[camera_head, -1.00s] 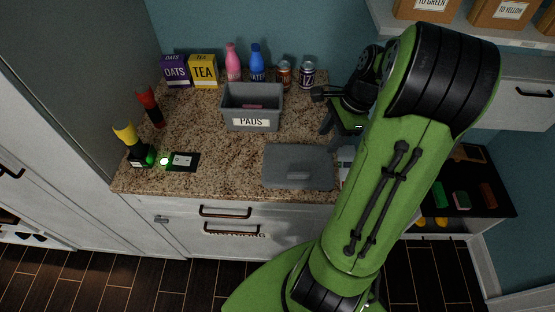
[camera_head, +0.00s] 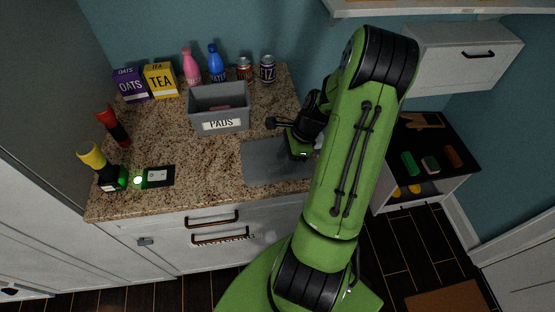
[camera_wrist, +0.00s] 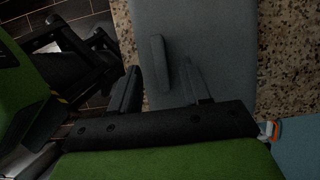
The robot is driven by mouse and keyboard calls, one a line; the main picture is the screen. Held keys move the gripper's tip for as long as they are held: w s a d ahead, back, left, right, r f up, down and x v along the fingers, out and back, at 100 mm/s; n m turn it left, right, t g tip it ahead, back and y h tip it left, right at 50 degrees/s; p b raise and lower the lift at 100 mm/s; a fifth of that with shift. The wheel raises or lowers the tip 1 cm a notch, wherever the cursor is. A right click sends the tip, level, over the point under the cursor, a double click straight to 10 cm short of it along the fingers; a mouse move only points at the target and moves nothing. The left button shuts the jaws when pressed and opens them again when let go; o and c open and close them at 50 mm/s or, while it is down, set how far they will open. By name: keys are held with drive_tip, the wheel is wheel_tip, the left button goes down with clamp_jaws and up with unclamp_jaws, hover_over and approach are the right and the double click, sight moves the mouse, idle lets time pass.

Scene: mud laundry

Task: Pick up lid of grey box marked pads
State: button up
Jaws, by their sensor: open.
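The grey lid (camera_head: 262,160) lies flat on the granite counter, its right part hidden behind my arm in the head view. In the wrist view the lid (camera_wrist: 220,45) shows with its raised bar handle (camera_wrist: 158,62). My gripper (camera_wrist: 160,88) is open, its two fingers apart, with the handle appearing between and just ahead of the fingertips. It holds nothing; whether a finger touches the lid I cannot tell. In the head view my gripper (camera_head: 298,152) is over the lid, partly hidden by my arm. The open grey box marked PADS (camera_head: 221,125) stands behind the lid, with something pinkish inside.
Oats (camera_head: 131,85) and tea (camera_head: 161,81) boxes, pink and blue bottles and two cans (camera_head: 267,69) line the counter's back. The counter's middle is clear.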

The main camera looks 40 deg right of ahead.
drive_tip(key=shift+x, duration=1.15)
clamp_jaws()
drive_tip(key=shift+r, duration=0.1)
